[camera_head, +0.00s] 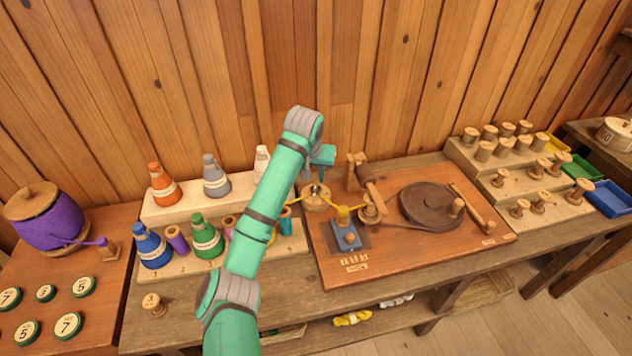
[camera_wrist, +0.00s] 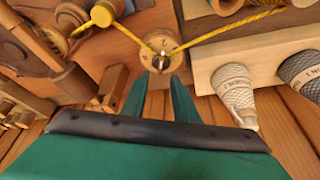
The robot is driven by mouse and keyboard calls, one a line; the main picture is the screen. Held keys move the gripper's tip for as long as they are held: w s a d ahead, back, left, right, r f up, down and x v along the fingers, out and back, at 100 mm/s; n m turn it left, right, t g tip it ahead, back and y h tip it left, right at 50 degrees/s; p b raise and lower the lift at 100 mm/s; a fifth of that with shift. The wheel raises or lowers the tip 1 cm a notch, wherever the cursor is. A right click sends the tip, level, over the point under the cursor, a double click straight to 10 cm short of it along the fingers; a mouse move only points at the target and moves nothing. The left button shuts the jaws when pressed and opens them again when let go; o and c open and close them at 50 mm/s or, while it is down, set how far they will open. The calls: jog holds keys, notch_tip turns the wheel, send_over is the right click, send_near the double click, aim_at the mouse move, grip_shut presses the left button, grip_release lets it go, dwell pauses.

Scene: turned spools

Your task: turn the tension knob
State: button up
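The tension knob looks to be the small dark and pale piece on a round wooden disc (camera_wrist: 148,40) with yellow thread passing it. In the head view this disc (camera_head: 316,203) stands near the left back of the winding board (camera_head: 400,262). My gripper (camera_wrist: 160,82) shows in the wrist view as two green fingers apart, with nothing between them. The fingertips point at the disc's lower edge; I cannot tell whether they touch it. In the head view my arm comes from below, its hand just above and behind the disc, and the fingertips are unclear.
The board also holds a dark wheel (camera_head: 428,205), a wooden post (camera_head: 366,176) and a blue block (camera_head: 346,238). Coloured cones stand on the rack at left, with a white cone (camera_head: 262,158) close by my arm. Wooden spools stand at right. A plank wall is behind.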

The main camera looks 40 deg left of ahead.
aim_at(315, 185)
jog(key=x, duration=0.5)
jog(key=shift+w+d+f, duration=0.1)
jog(key=shift+d+f, duration=0.05)
jog(key=shift+d, duration=0.05)
jog(key=shift+a+f, duration=0.4)
jog(key=shift+f, duration=0.15)
grip_shut()
